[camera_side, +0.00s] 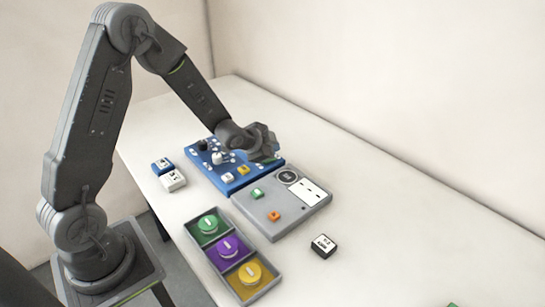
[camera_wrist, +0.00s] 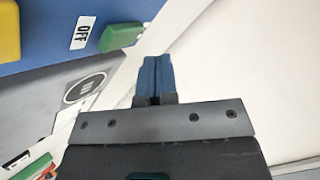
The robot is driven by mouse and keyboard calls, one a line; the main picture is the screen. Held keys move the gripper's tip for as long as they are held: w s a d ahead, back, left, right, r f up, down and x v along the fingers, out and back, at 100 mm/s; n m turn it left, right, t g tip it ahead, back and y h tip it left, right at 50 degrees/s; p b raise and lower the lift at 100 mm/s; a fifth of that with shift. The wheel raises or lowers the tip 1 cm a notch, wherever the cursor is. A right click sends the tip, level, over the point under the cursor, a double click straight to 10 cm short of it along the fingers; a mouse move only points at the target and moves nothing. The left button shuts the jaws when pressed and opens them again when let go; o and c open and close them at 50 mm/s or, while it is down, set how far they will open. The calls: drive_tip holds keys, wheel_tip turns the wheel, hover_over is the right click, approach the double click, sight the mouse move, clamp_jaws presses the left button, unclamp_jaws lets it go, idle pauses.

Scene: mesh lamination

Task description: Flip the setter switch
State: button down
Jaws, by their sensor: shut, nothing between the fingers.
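The blue panel (camera_side: 228,184) lies on the table with knobs and buttons on its top; part of it also shows in the wrist view (camera_wrist: 40,45). A green switch-like block (camera_wrist: 122,37) sits near the panel's edge beside a white label reading OFF (camera_wrist: 83,33). I cannot read whether it is the setter switch. My gripper (camera_side: 268,152) is over the far right end of the blue panel and hides part of it. In the wrist view its blue fingers (camera_wrist: 156,75) are closed together and empty, to the right of the green block. Contact cannot be told.
A grey panel (camera_side: 290,220) with green and orange buttons adjoins the blue panel. A tray (camera_side: 241,262) with green, purple and yellow round pieces stands in front. Small blocks lie left (camera_side: 173,180) and right (camera_side: 322,245). The table on the right is mostly clear.

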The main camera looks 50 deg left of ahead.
drive_tip(key=shift+s+r, duration=0.2)
drive_tip(key=shift+r, duration=1.05)
drive_tip(key=shift+s+r, duration=0.15)
drive_tip(key=shift+r, duration=1.1)
drive_tip(key=shift+r, duration=0.1)
drive_tip(key=s+d+r+n+g+y, duration=0.15)
drive_tip(key=s+d+r+n, duration=0.35)
drive_tip(key=s+r, duration=0.65)
drive_tip(key=s+d+r+n+g+h, duration=0.1)
drive_tip(key=s+d, duration=0.2)
drive_tip(key=s, duration=0.5)
drive_tip(key=s+d+r+n+g+h, duration=0.1)
drive_tip(key=s+d+g, duration=0.1)
drive_tip(key=s, duration=0.6)
drive_tip(key=shift+s+d+n, duration=0.4)
drive_tip(key=shift+d, duration=0.1)
drive_tip(key=c, duration=1.8)
unclamp_jaws()
drive_tip(key=shift+r+g+h, duration=0.15)
drive_tip(key=shift+g+h, duration=0.1)
